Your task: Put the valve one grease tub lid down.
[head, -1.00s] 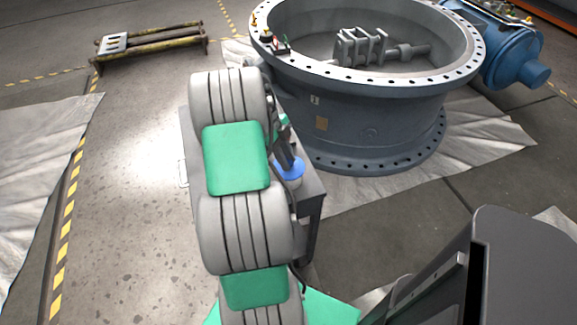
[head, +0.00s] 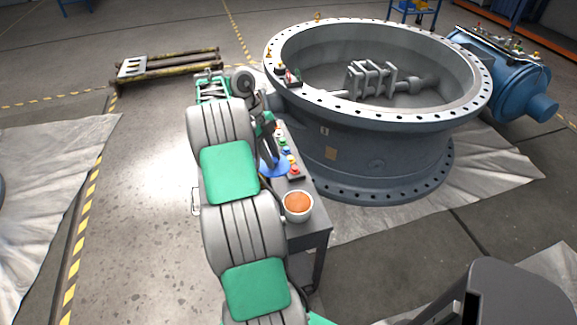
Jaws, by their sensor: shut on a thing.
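The blue grease tub lid (head: 276,168) is in my gripper (head: 269,158), whose dark fingers are partly hidden by my arm. The lid looks tilted and is apart from the tub, over the grey cart beside the big valve. Whether it touches the cart top cannot be told. The open grease tub (head: 298,213) is a pale round pot full of orange-brown grease. It stands on the near end of the cart, nearer than the lid.
The grey cart top (head: 312,231) is bare around the tub. Several small coloured pieces (head: 284,147) stand in a row beside the lid. The large grey valve (head: 380,135) rises close at the right, with small items (head: 286,76) on its rim.

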